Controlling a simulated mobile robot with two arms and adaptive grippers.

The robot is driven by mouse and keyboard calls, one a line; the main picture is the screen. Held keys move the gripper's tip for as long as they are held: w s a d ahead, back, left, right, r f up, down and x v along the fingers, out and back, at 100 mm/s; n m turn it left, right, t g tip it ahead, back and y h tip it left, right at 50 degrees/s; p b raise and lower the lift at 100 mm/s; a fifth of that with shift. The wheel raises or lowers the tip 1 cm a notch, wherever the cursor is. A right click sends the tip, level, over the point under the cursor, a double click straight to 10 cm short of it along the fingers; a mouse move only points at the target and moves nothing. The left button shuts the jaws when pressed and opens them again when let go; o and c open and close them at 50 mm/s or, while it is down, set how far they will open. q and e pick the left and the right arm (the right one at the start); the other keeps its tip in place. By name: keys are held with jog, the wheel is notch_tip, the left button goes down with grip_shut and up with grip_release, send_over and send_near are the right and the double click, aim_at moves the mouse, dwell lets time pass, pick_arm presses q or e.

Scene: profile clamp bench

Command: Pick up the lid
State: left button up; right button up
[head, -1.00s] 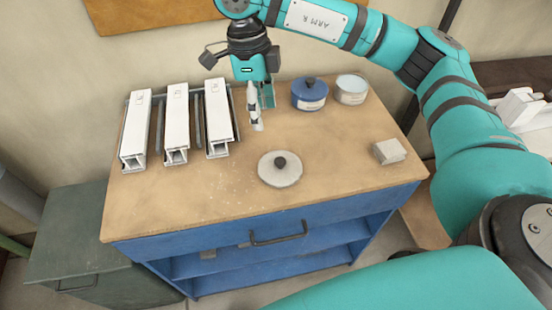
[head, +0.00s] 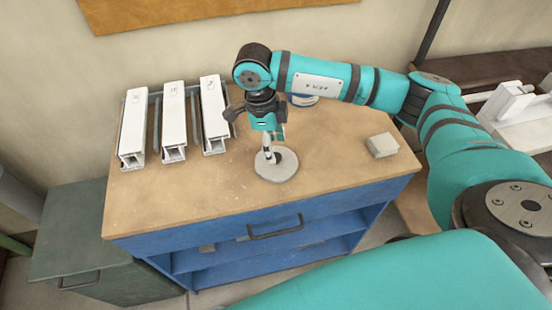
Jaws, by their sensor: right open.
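The lid (head: 278,172) is a round, light grey disc with a dark knob (head: 284,157) at its centre. It lies flat on the wooden bench top, near the front middle. My right gripper (head: 272,154) is over the lid and points down, with its fingertips at the knob. Its jaws are open. One pale finger shows on the left of the knob; the other finger is mostly hidden. I cannot tell whether the fingers touch the knob or the lid. My left gripper is not in the picture.
Several white profiles (head: 174,121) lie on dark rails at the bench's left. A small pale block (head: 382,146) sits at the right. The bench top (head: 190,200) is clear in front.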

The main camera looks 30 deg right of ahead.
aim_at(276, 156)
jog(key=shift+s+d+f+p, duration=0.1)
jog(key=shift+d+f+p, duration=0.1)
jog(key=shift+f, duration=0.75)
jog(key=shift+s+d+f+p, duration=0.1)
jog(key=shift+f+p, duration=0.1)
jog(key=shift+f, duration=0.7)
grip_shut()
